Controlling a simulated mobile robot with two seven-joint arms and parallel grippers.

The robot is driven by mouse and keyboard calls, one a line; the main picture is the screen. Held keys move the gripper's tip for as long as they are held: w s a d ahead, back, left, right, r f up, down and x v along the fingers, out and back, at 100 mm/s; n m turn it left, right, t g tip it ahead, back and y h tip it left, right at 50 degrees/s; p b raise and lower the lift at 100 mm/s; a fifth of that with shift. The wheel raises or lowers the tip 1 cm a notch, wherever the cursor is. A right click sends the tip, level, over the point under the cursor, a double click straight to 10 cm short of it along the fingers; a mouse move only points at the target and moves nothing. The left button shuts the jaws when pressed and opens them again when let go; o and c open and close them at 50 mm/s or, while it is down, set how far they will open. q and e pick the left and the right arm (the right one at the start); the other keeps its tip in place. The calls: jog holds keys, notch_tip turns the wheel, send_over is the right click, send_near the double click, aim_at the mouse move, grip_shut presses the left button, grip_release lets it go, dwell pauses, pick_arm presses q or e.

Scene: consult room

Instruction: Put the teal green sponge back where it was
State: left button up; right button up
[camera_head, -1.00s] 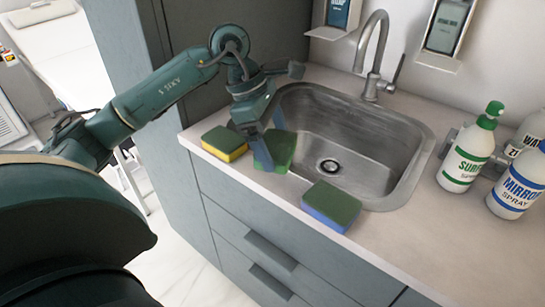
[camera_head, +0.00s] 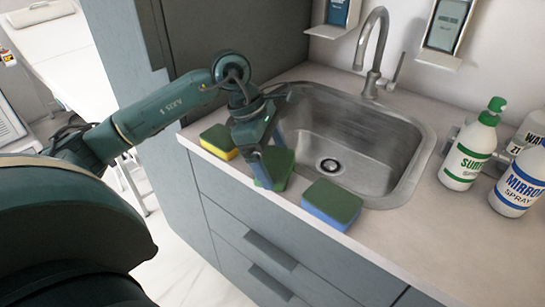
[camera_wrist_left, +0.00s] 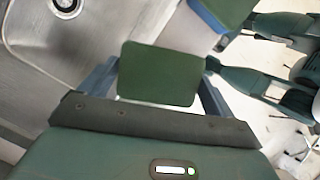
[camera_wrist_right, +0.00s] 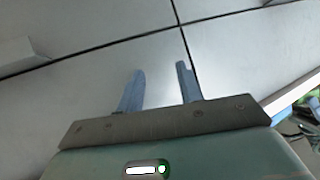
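The teal green sponge (camera_head: 281,172) is at the counter's front left, beside the sink and near the front edge. In the left wrist view its green face (camera_wrist_left: 160,75) lies between my left gripper's two fingers, which flank its sides closely. My left gripper (camera_head: 270,156) is shut on it. I cannot tell whether the sponge touches the counter.
A green-and-yellow sponge (camera_head: 217,140) lies to the left and a green-and-blue sponge (camera_head: 332,202) to the right. The steel sink (camera_head: 375,155) with its faucet (camera_head: 371,55) is behind. Spray bottles (camera_head: 468,150) stand at the right. Counter between is clear.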

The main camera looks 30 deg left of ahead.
pick_arm(q)
jog(key=shift+o, duration=0.9)
jog(key=shift+r, duration=0.1)
jog(key=shift+r, duration=0.15)
jog(key=p+v, duration=0.1)
jog(key=v, duration=1.1)
jog(key=shift+r, duration=0.3)
